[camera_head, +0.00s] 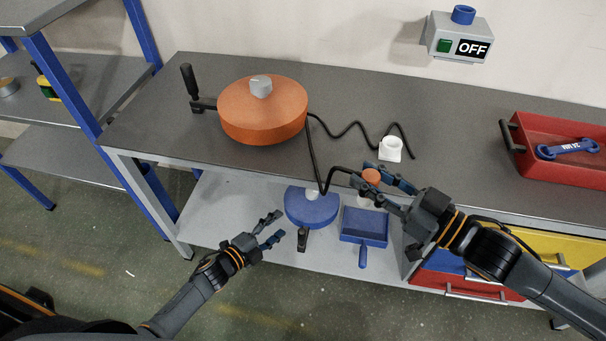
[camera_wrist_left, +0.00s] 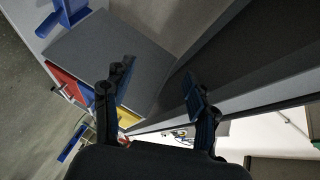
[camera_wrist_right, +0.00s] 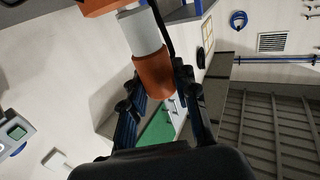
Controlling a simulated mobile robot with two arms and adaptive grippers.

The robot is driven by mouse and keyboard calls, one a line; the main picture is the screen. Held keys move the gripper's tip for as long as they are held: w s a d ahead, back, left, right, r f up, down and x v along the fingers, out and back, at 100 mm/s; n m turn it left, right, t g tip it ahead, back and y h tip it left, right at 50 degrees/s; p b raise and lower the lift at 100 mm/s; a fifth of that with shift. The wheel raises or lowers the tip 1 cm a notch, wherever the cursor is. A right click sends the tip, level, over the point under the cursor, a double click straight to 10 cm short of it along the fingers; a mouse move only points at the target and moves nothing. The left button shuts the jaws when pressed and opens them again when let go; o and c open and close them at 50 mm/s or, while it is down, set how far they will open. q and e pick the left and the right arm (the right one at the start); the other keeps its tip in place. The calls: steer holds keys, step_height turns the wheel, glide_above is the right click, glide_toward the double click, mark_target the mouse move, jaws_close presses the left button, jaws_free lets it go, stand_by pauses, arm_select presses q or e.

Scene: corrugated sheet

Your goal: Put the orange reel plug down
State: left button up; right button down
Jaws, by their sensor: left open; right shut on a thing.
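The orange reel plug (camera_head: 371,176) is between the fingers of my right gripper (camera_head: 369,181), which is shut on it beyond the front edge of the workbench. In the right wrist view the plug shows as an orange cylinder (camera_wrist_right: 154,76) with a white section (camera_wrist_right: 140,33), tilted between the fingers. A black cord runs from near the plug to the orange cable reel (camera_head: 262,112) on the bench. My left gripper (camera_head: 277,226) is open and empty in front of the bench, lower than its top. It also shows open in the left wrist view (camera_wrist_left: 158,76).
A white socket block (camera_head: 391,150) with a black cord sits on the workbench (camera_head: 450,145), close behind the plug. A red tray (camera_head: 560,173) holds a blue wrench (camera_head: 567,149). A blue reel (camera_head: 311,208) and blue dustpan-like item (camera_head: 364,226) are on the lower shelf.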

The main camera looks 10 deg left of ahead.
arm_select(q)
steer(key=s+d+r+m+g+h, duration=0.2)
steer(key=d+r+m+g+h, duration=0.15)
steer(key=r+m, duration=0.7)
steer(key=s+d+r+m+g+h, duration=0.1)
steer(key=d+r+m+g+h, duration=0.3)
steer(key=r+m, duration=0.65)
steer(key=s+d+r+m+g+h, duration=0.25)
steer(key=r+m+g, duration=0.35)
steer(key=r+m, duration=0.5)
steer(key=shift+m+t+h, duration=0.25)
steer(key=shift+m+h, duration=0.05)
steer(key=shift+m, duration=0.1)
steer(key=d, duration=0.3)
steer(key=w+d, duration=0.1)
steer(key=d, duration=0.3)
steer(key=d+f, duration=0.1)
steer(key=d, duration=0.3)
steer(key=shift+w+d, duration=0.1)
steer(key=shift+w, duration=0.05)
jaws_close()
arm_select(e)
steer(key=c, duration=0.9)
jaws_free()
steer(key=shift+c, duration=0.2)
